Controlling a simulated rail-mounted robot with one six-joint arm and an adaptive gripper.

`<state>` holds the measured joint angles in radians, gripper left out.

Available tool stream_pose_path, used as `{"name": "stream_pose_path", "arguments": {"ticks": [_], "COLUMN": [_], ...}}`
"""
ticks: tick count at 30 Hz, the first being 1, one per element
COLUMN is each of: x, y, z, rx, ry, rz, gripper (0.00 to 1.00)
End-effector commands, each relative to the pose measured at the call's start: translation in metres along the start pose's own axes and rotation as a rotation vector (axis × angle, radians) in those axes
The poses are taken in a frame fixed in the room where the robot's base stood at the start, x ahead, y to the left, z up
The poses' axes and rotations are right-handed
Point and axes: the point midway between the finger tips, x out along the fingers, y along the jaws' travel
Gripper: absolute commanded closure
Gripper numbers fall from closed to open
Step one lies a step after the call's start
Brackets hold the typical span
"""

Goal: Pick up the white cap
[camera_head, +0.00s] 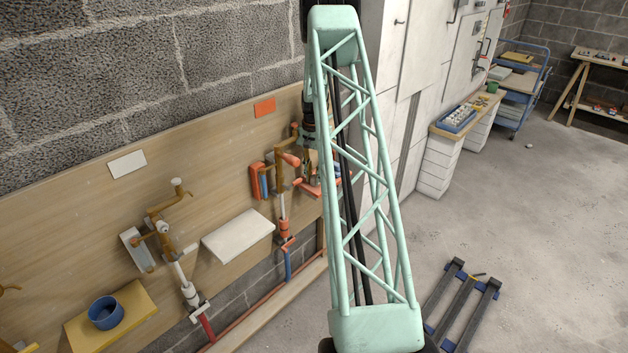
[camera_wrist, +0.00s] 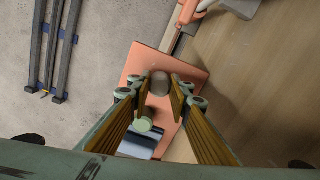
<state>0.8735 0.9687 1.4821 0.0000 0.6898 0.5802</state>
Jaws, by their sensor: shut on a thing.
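In the wrist view, my gripper (camera_wrist: 159,90) has its two ribbed fingers closed in on a small rounded cap (camera_wrist: 159,82). The cap looks greyish in this light and fits the white cap. The fingertips are on its left and right sides. An orange plate (camera_wrist: 192,84) lies beyond it; I cannot tell whether the cap is touching the plate. In the head view, my arm hides most of the gripper and the cap, near the orange fittings on the wooden board.
A pale green round piece (camera_wrist: 144,124) and a blue part are close below the fingers. The wooden board (camera_head: 75,215) carries pipe fittings, a white shelf (camera_head: 238,236) and a blue cup (camera_head: 106,313). Dark rails (camera_head: 462,305) lie on the floor at right; the floor beyond is largely clear.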

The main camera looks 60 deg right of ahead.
Motion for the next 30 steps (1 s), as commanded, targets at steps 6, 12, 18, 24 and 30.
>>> {"name": "stream_pose_path", "arguments": {"ticks": [6,12,18,24,30], "x": [-0.002,-0.017,-0.044,-0.081,-0.124], "y": [0.000,0.000,0.000,0.000,0.000], "z": [0.001,0.000,0.000,0.000,0.000], "rx": [0.000,0.000,0.000,0.000,0.000], "ry": [-0.002,0.000,0.001,0.001,0.001], "rz": [0.001,0.000,0.000,-0.001,-0.001], "gripper": [0.90,0.90,0.90,0.90,0.90]}}
